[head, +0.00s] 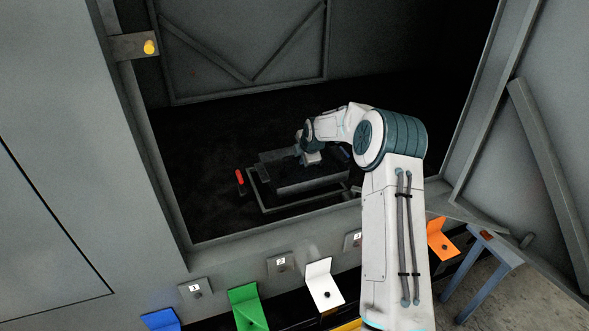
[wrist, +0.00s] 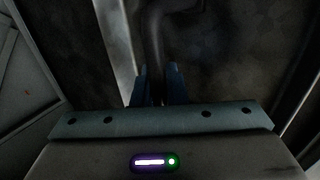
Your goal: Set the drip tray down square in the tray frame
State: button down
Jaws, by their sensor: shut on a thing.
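My gripper (head: 311,159) reaches into the dark enclosure in the head view. The drip tray (head: 310,186), a dark grey box shape, is below it. The tray frame (head: 312,203) is a thin grey rim on the enclosure floor, showing along the tray's left and front sides. The tray appears over or within the frame; I cannot tell whether it is seated or tilted. In the wrist view my fingers (wrist: 158,87) are shut on a dark, curved bar, apparently the tray's handle (wrist: 155,38). The tray's far side and right end are partly hidden by shadow and my arm.
A red piece (head: 240,177) stands by the frame's left corner. The enclosure sill (head: 270,229) runs in front. Blue (head: 161,320), green (head: 248,307), white (head: 323,285) and orange (head: 441,239) angled plates line the front. An open door (head: 540,130) stands at right.

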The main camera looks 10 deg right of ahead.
aim_at(295, 167)
jog(key=shift+w+a+f, duration=1)
jog(key=shift+w+a, duration=0.15)
jog(key=shift+a, duration=0.05)
jog(key=shift+f, duration=1.95)
jog(key=shift+f, duration=0.1)
jog(key=c, duration=1.5)
grip_release()
jog(key=shift+s, duration=0.1)
jog(key=shift+o, duration=0.2)
